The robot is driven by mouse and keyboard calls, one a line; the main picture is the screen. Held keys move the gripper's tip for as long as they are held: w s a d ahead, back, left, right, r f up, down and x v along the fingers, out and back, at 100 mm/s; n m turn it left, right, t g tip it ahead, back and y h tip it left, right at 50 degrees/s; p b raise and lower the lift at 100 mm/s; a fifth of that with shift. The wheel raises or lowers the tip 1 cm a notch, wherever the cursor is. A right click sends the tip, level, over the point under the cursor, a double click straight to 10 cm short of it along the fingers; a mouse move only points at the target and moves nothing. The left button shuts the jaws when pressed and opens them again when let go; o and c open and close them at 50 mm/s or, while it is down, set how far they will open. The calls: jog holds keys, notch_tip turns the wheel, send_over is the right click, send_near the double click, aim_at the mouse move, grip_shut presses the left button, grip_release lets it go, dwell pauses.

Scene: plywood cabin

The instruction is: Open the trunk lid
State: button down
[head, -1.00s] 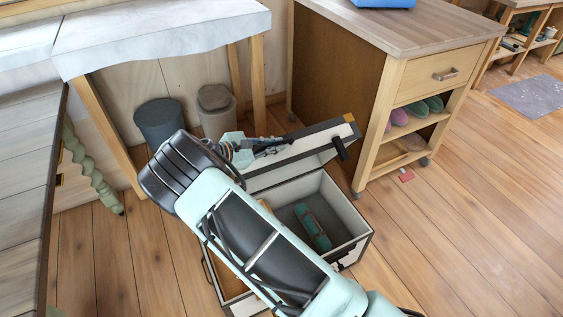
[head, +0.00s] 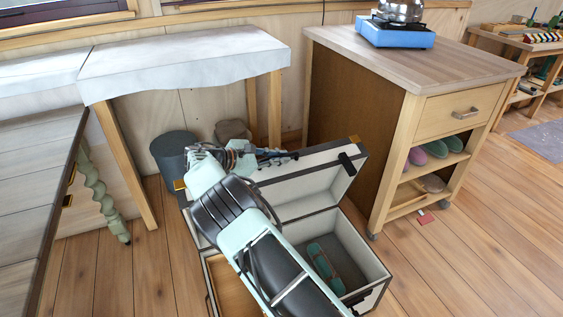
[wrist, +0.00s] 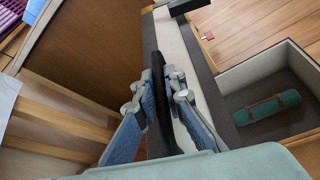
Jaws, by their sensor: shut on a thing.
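The trunk (head: 366,256) stands on the floor with black edges and a pale inside. Its lid (head: 308,195) is raised and leans back, with its pale inner face showing. My gripper (head: 276,157) is at the lid's upper edge. In the wrist view my gripper (wrist: 160,82) is shut around a dark strip, which looks like the lid's handle (wrist: 155,125), beside the lid's pale and grey border (wrist: 203,85). A teal roll with brown straps (head: 323,268) lies inside the trunk, also seen in the wrist view (wrist: 267,107). My arm hides the trunk's middle.
A wooden cabinet (head: 355,150) with a blue stove (head: 397,33) stands close on the right. A cloth-covered table (head: 185,62) and grey bins (head: 173,152) are behind the lid. A bench (head: 35,190) is at left. Floor (head: 460,265) at right is mostly clear.

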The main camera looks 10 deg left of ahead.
dwell(0.3)
jog(key=c, duration=2)
grip_release()
jog(key=v, duration=1.2)
